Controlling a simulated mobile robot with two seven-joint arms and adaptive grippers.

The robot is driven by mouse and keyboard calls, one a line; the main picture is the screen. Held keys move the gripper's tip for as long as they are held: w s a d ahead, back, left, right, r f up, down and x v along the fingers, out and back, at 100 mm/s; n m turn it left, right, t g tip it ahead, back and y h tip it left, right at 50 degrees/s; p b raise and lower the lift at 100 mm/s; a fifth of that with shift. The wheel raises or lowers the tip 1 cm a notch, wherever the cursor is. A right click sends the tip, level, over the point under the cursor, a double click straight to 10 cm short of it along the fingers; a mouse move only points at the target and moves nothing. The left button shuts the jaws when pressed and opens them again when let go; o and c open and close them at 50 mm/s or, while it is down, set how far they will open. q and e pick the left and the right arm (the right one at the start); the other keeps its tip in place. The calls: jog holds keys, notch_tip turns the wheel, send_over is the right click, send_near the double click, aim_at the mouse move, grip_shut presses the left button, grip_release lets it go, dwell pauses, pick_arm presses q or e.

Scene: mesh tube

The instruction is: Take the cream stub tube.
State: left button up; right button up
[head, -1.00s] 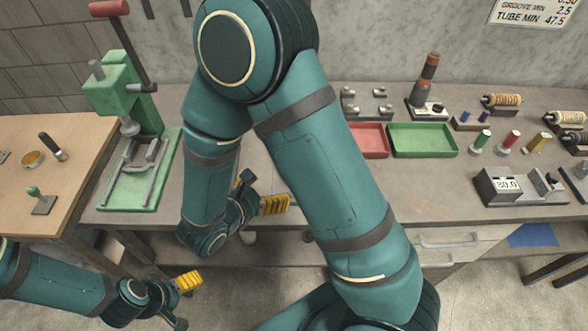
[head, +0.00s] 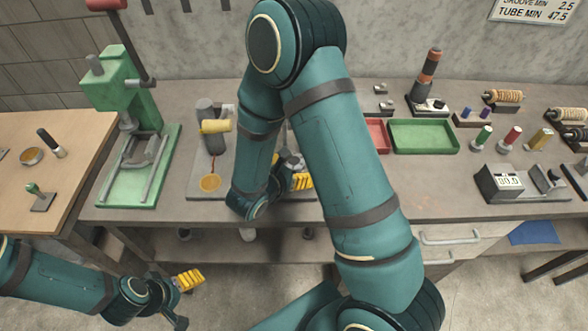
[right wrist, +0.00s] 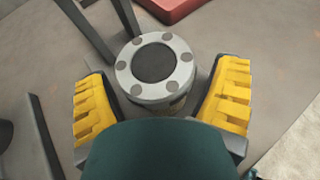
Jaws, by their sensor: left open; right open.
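No thing in the head view is clearly the cream stub tube. A pale yellow, short cylinder (head: 216,126) lies level on a dark grey post at the left of the bench, but I cannot tell if it is that tube. My right gripper (head: 302,181) is over the bench's front, partly hidden by my arm. In the right wrist view its yellow-padded fingers (right wrist: 162,105) are open, on either side of a round grey flange (right wrist: 154,68) with several bolts and a dark centre. The flange's lower part is hidden. My left gripper (head: 190,281) is open and empty, low in front of the bench.
A green press (head: 125,85) stands at the bench's left. A green tray (head: 423,150) and a red tray (head: 376,136) lie behind my right arm. Coloured spools (head: 510,138) and a gauge (head: 503,184) stand at the right. My right arm hides the bench's middle.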

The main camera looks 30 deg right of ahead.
jog(key=c, duration=1.2)
jog(key=shift+c, duration=0.3)
